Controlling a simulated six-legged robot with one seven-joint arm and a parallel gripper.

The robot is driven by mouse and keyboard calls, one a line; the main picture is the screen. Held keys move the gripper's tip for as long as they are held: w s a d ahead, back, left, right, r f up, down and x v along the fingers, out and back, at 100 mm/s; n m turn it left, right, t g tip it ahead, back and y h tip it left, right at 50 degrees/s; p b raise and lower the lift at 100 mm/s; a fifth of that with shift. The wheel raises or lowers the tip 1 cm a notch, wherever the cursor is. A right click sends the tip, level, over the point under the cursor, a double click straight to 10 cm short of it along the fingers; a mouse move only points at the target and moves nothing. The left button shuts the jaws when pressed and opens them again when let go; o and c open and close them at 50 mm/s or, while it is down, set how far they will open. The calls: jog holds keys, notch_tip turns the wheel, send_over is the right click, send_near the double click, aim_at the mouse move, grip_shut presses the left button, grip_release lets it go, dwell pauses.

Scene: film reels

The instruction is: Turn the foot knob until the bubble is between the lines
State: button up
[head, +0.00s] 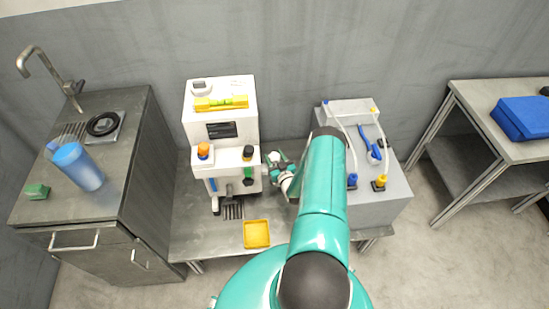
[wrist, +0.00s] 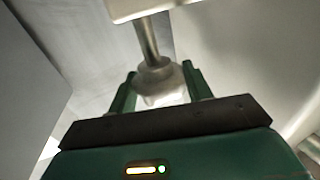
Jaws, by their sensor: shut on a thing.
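The white machine (head: 222,130) stands on the metal bench, with a yellow spirit level (head: 208,104) lying on its top. The level's vial has a green-yellow tint, but its bubble and lines are too small to read. In the wrist view the foot knob (wrist: 163,90) is a pale, rounded piece at the lower end of a metal rod (wrist: 148,40) under the machine's white underside. My gripper (wrist: 158,83) is shut on the knob, one green finger on each side. In the head view my gripper is low at the machine's right side, its fingertips hard to make out.
A yellow tray (head: 257,234) sits in front of the machine. A grey unit (head: 388,195) with tubes and a blue tool stands close on the right. A sink counter (head: 105,190) with a blue cup (head: 80,167) is at left.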

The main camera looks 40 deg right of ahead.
jog(key=shift+m+g+h, duration=1.3)
jog(key=shift+m+h, duration=0.5)
jog(key=shift+h, duration=0.7)
jog(key=o, duration=1)
jog(key=v, duration=1.4)
jog(key=shift+w, duration=0.1)
